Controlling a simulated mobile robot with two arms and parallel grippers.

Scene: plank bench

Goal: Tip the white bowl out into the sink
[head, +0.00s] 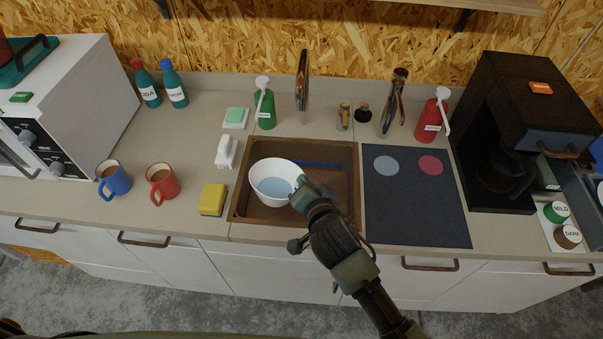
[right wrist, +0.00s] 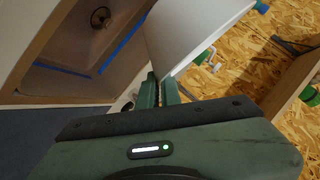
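The white bowl (head: 262,191) is over the left part of the brown sink (head: 335,210) in the head view. It looks roughly upright, with pale blue liquid (head: 276,188) inside. My right gripper (head: 303,190) is at the bowl's right rim. In the right wrist view its green fingers (right wrist: 160,91) are shut on the white wall of the bowl (right wrist: 185,30). The sink's blue stripe and drain also show in that view (right wrist: 65,72). The bowl's underside and its height above the sink floor are hidden. My left gripper is out of view.
A tap (head: 302,80) and a green soap bottle (head: 265,108) stand behind the sink. A yellow sponge (head: 212,199) and white brush (head: 226,152) lie to its left. A dark mat (head: 415,210) lies to its right. The sink's right part is clear.

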